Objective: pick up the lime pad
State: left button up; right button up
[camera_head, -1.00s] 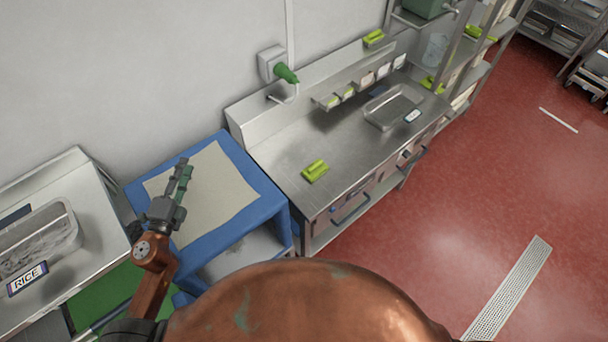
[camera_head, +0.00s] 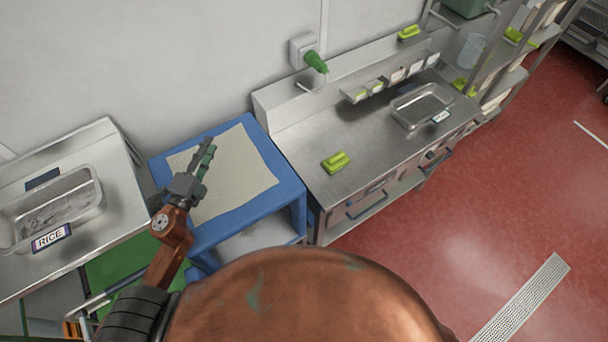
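A lime pad (camera_head: 336,162) with a raised grip lies on the front left part of the steel counter (camera_head: 310,190). More lime pads show: one on the counter's back ledge (camera_head: 409,33), one near the counter's far end (camera_head: 464,87) and one on the shelving (camera_head: 513,35). My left gripper (camera_head: 208,147) is over the blue table, left of the counter and well apart from the nearest pad. Its fingers look close together, and their gap is hard to judge. Nothing shows in them. My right gripper is not in view.
The blue table (camera_head: 285,190) carries a beige sheet (camera_head: 240,175). A steel pan (camera_head: 397,108) stands at the counter's back right. A pan labelled RICE (camera_head: 90,205) is on the left counter. A green-headed wall fitting (camera_head: 315,62) is above the steel counter.

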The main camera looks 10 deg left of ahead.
aim_at(339, 161)
jog(key=z, duration=0.65)
jog(key=i, duration=0.7)
jog(key=z, duration=0.15)
